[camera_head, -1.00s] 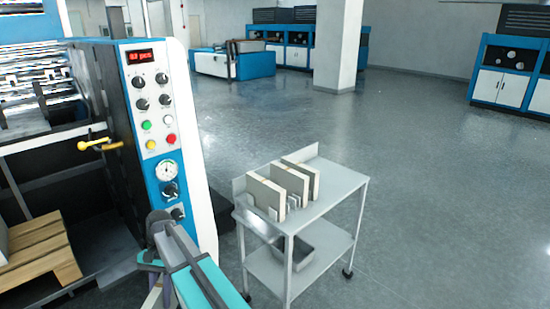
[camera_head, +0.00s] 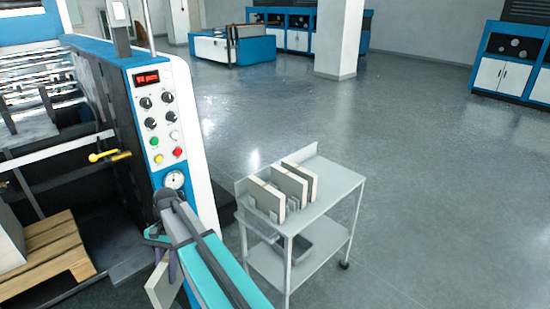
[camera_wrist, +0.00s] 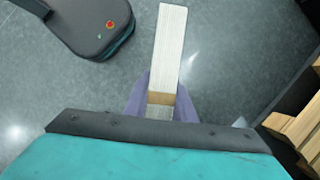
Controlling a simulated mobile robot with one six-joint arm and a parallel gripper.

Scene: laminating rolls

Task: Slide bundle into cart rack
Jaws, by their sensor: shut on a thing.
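My gripper (camera_head: 172,266) is shut on a paper bundle (camera_head: 158,290), left of the cart and apart from it. In the wrist view, the bundle (camera_wrist: 169,50) is a long pale block with a brown band, held between my two purple fingers (camera_wrist: 161,100). The grey cart (camera_head: 325,197) stands to the right of my arm. Its top carries a rack (camera_head: 262,219) with low upright dividers at the front. Pale bundles (camera_head: 291,186) stand upright in the rack, with gaps between them. My arm hides part of the held bundle in the head view.
The blue and white machine (camera_head: 160,125) with knobs and a yellow handle (camera_head: 108,156) stands close on the left. A wooden pallet (camera_head: 50,250) lies at lower left. A dark bin (camera_head: 296,246) sits on the cart's lower shelf. The floor beyond the cart is clear.

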